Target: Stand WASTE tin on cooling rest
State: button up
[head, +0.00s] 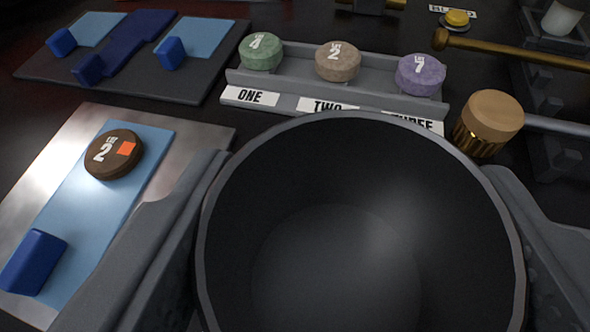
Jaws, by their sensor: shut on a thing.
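A large dark round tin (340,245), open at the top, fills the lower middle of the head view, and its inside looks empty. No lettering shows on the part of it in view. My gripper (350,235) is shut on the tin, with one grey finger against its left side and one against its right. The tin's underside and what lies below it are hidden. I cannot make out a cooling rest for certain in this view.
A tray (335,97) marked ONE, TWO and THREE holds green, tan and purple pucks behind the tin. A brown puck (114,154) lies on a blue strip on a metal plate (195,130) at left. A brass-and-tan knob (488,122) stands close right. A dark mat (130,85) lies back left.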

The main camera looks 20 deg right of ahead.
aim_at(329, 200)
jog(key=shift+w, duration=0.45)
jog(key=shift+f+b, duration=0.5)
jog(key=shift+f, duration=1.2)
jog(key=o, duration=1)
jog(key=shift+f, duration=0.1)
jog(key=shift+r, duration=0.2)
jog(key=p+v, duration=0.1)
jog(key=v, duration=1.1)
jog(key=shift+s+f, duration=0.1)
jog(key=shift+f, duration=0.05)
